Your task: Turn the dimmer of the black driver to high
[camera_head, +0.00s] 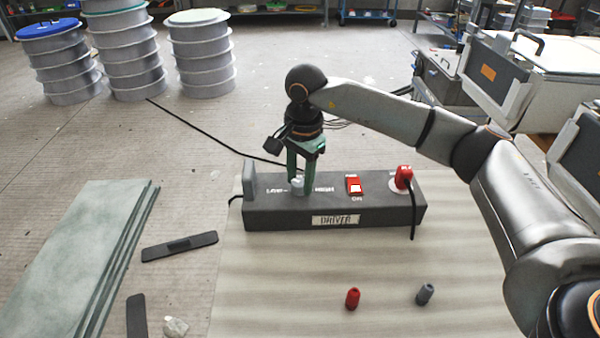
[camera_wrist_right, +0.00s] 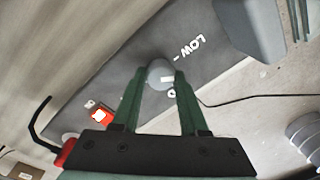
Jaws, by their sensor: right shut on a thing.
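The black driver (camera_head: 280,217) is a long dark box with a DRIVER label, standing on a pale mat. Its grey dimmer knob (camera_head: 298,187) sits on top between the words LOW and HIGH; the knob also shows in the right wrist view (camera_wrist_right: 159,72). My right gripper (camera_head: 301,180) points down and is shut on the knob, with one green finger on each side. A white mark shows on the knob, but its exact setting is hard to read. The HIGH label is hidden in the right wrist view. My left gripper is not in view.
On the driver are a red switch (camera_head: 354,186) marked ON and a red plug (camera_head: 404,176) with a black cable. A grey upright piece (camera_head: 249,178) stands at its left end. A red cap (camera_head: 352,298) and a grey cap (camera_head: 425,294) lie in front.

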